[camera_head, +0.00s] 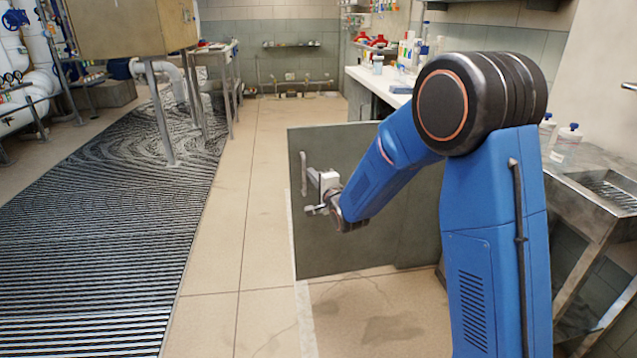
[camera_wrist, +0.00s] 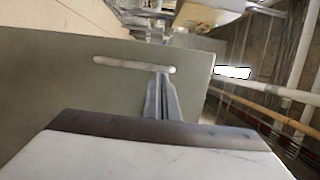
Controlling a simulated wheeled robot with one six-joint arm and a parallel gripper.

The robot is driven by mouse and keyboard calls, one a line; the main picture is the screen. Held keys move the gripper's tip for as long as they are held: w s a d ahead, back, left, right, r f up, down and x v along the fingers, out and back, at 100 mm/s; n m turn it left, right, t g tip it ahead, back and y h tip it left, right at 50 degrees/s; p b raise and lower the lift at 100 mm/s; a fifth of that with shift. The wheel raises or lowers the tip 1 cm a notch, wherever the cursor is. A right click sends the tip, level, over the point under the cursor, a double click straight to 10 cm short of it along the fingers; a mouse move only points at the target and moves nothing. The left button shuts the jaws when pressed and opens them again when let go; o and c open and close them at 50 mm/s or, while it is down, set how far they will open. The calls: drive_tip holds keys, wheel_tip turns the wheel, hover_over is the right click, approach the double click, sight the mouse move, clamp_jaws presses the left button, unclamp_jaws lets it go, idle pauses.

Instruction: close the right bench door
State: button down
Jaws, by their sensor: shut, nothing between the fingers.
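The right bench door (camera_head: 365,200) is a grey-green panel that stands open, jutting out from the bench into the aisle. Its vertical bar handle (camera_head: 304,174) is near its free edge. My gripper (camera_head: 308,209) is at the door's face, close to the lower end of the handle. In the wrist view the handle (camera_wrist: 133,65) lies across the door (camera_wrist: 60,85), and my shut fingers (camera_wrist: 162,80) reach to one end of it. The fingers hold nothing. I cannot tell whether they touch the handle or the panel. My arm hides part of the door and its hinge side.
A white-topped bench (camera_head: 376,82) with bottles is behind the door. A metal sink (camera_head: 610,188) stands at the right. A dark grating (camera_head: 90,240) and a tan box on legs (camera_head: 130,28) are at the left. The tiled floor (camera_head: 240,215) left of the door is clear.

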sight(304, 166)
drive_tip(key=shift+x, duration=2.2)
